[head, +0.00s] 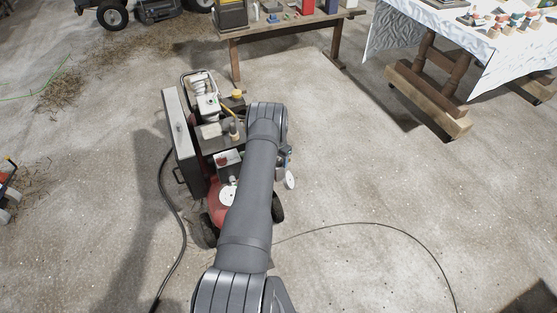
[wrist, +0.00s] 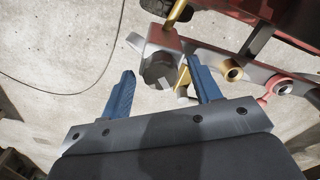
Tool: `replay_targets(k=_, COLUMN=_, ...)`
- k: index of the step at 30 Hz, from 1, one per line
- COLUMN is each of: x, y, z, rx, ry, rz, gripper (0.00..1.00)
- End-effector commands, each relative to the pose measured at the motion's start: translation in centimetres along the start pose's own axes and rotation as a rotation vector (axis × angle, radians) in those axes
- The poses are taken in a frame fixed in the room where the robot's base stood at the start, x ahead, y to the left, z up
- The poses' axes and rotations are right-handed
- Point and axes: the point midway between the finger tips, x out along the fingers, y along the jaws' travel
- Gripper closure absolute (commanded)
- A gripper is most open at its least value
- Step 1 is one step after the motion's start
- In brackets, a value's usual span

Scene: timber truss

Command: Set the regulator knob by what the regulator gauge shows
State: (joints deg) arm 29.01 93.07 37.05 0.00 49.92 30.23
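In the wrist view my gripper (wrist: 159,66) is open, with one blue finger on each side of a dark grey round knob (wrist: 157,72). I see a gap between the knob and the left finger; the right finger is close to it, and I cannot tell if they touch. The knob sits on a pale reddish-grey body beside a brass pipe. In the head view a white round dial (head: 290,180) shows right of my arm, and another (head: 228,197) shows left of it. I cannot tell which is the regulator gauge, and no needle is readable.
The dials belong to a red wheeled machine (head: 218,208) with an engine on top. A grey manifold (wrist: 258,77) with brass ports runs close to the right finger. A dark hose (head: 163,190) lies left of the machine. A wooden workbench (head: 285,25) stands behind. The floor right is mostly clear.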

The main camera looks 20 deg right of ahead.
Motion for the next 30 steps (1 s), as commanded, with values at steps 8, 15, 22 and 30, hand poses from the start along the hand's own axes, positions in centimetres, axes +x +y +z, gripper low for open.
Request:
replay_targets(k=8, x=-0.6, y=-0.1, z=-0.1, rx=0.0, ry=0.002, rz=-0.001, gripper=0.43)
replay_targets(k=15, x=-4.1, y=-0.1, z=-0.1, rx=0.0, ry=0.003, rz=-0.002, gripper=0.43)
replay_targets(k=22, x=-9.0, y=-0.1, z=-0.1, rx=0.0, ry=0.003, rz=-0.002, gripper=0.43)
replay_targets(k=30, x=-14.5, y=0.0, z=-0.1, rx=0.0, ry=0.003, rz=-0.001, gripper=0.43)
